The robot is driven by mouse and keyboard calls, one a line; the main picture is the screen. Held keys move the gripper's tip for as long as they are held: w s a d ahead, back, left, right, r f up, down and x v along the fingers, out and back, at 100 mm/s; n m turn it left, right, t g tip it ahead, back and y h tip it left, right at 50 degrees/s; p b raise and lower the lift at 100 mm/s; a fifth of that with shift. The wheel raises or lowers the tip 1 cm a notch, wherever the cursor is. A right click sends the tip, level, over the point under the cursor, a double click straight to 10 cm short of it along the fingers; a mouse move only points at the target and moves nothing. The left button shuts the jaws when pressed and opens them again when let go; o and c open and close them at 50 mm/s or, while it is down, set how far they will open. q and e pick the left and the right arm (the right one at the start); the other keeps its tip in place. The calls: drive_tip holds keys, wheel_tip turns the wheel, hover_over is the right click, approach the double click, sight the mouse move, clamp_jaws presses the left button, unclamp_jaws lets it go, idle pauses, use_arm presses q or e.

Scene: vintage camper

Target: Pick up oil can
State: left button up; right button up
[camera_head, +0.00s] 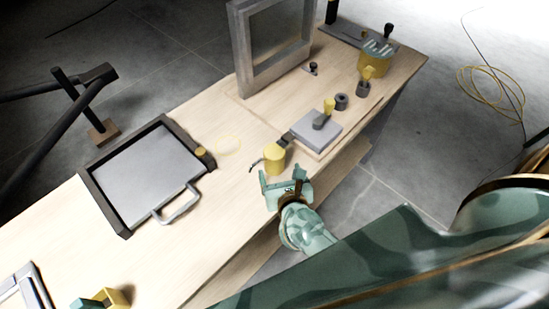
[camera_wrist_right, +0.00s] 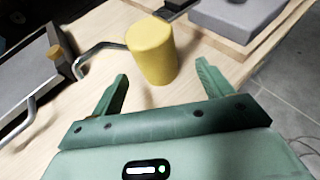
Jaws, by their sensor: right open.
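The oil can is a yellow cylinder (camera_head: 274,159) with a thin dark bent spout pointing left. It stands upright on the light wooden bench near its front edge. It also shows in the right wrist view (camera_wrist_right: 152,52), just beyond the fingertips. My right gripper (camera_head: 282,176) is open and empty, on the near side of the can. In the wrist view its two fingers (camera_wrist_right: 162,75) point at the can, one on each side of its lower part, and the can is not between them. I do not make out my left gripper.
An upright frame (camera_head: 240,50) stands behind. Small yellow and dark items stand farther right. Bare bench surrounds the can's left side.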

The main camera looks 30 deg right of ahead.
drive_tip(key=x, duration=0.3)
drive_tip(key=b+x, duration=0.1)
drive_tip(key=x, duration=0.2)
drive_tip(key=shift+w+a+f, duration=0.15)
drive_tip(key=shift+w+f, duration=0.05)
drive_tip(key=shift+w, duration=0.15)
drive_tip(key=shift+s, duration=0.1)
drive_tip(key=c, duration=1.1)
